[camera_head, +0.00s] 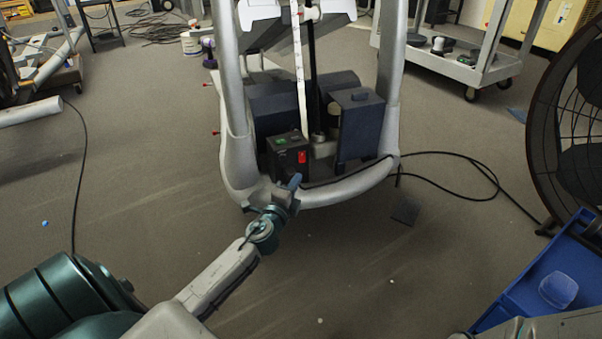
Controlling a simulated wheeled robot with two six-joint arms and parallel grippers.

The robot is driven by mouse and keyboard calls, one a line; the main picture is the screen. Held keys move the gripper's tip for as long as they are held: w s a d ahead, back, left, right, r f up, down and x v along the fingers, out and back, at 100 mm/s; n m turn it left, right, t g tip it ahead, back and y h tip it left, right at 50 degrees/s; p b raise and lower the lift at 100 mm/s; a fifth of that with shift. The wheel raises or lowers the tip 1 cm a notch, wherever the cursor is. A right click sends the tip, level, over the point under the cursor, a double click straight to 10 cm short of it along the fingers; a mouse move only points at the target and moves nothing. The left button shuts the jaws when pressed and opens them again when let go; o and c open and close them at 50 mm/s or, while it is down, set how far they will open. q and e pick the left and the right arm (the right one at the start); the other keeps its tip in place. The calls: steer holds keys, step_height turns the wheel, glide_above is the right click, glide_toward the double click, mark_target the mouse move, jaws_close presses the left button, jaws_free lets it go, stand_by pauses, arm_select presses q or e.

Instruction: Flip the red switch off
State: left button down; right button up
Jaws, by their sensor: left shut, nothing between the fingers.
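The red switch (302,157) is a small bright red rocker on the front of a black box (287,153) low inside the grey frame of the elliptical machine (238,160). Whether the switch is on or off is too small to tell. A green mark shows on top of the box. My left gripper (294,182) is shut and empty, its blue-grey tip pointing up just below the red switch. The tip overlaps the lower part of the box in the picture, and I cannot tell if it touches. My right gripper is out of view.
A dark box (360,125) stands right of the switch box. A black cable (470,160) runs over the floor to the right. A blue bin (545,280) and a round black fan (575,120) stand at the right. A grey cart (455,65) is behind.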

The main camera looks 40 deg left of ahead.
arm_select(q)
steer(key=shift+r+v, duration=0.25)
steer(key=shift+v, duration=0.9)
steer(key=shift+s+f, duration=0.1)
steer(key=shift+s, duration=0.05)
